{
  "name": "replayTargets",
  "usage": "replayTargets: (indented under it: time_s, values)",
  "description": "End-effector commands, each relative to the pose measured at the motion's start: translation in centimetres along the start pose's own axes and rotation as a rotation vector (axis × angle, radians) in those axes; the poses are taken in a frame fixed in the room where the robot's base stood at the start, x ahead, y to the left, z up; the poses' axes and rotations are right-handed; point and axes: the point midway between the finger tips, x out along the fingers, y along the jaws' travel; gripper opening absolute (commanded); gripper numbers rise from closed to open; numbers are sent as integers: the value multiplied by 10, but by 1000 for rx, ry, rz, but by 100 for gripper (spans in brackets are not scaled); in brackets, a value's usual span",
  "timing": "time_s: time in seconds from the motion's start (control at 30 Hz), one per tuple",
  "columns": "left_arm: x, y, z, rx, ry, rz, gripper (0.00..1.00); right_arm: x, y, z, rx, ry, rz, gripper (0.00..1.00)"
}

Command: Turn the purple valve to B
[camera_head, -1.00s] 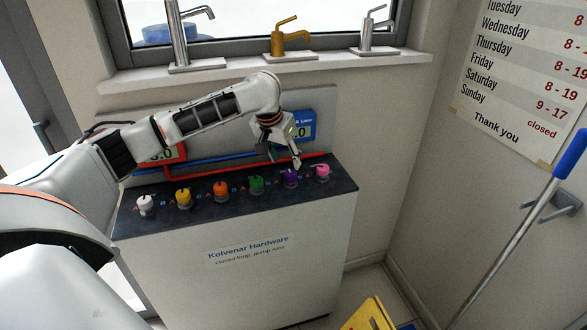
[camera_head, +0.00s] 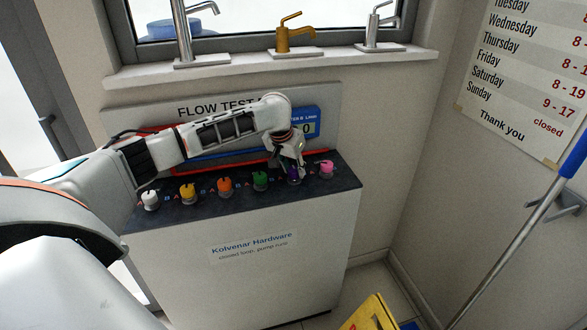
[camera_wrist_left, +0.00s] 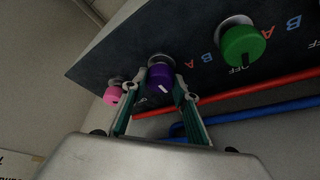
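The purple valve (camera_head: 293,177) is on the dark top of the test bench, between the green valve (camera_head: 260,180) and the pink valve (camera_head: 326,168). My left gripper (camera_head: 292,168) is down over it. In the left wrist view, the fingers stand on either side of the purple valve (camera_wrist_left: 160,76), apart from each other, with no clear grip on it. The white mark on its face points toward the gripper, slightly right in that view. My right gripper is not in view.
White (camera_head: 150,199), yellow (camera_head: 188,192) and orange (camera_head: 225,187) valves continue the row to the left. Red (camera_wrist_left: 255,91) and blue (camera_wrist_left: 270,110) pipes run behind the valves. Taps stand on the windowsill (camera_head: 270,68) above. The pink valve is close beside the left gripper.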

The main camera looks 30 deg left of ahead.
Motion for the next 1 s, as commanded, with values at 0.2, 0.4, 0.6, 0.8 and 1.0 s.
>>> replayTargets:
  time_s: [0.2, 0.4, 0.6, 0.8, 1.0]
  values:
    - [0, 0, 0, 0, 0, 0, 7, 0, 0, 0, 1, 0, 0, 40]
    - [0, -1, 0, 24, 0, 9, 7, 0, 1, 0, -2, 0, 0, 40]
    - [0, -2, 0, 107, -1, 45, 7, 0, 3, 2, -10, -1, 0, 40]
    - [0, -3, 0, 254, 0, 107, 7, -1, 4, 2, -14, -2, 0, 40]
    - [0, -3, -1, 428, 0, 181, 7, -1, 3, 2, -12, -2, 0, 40]
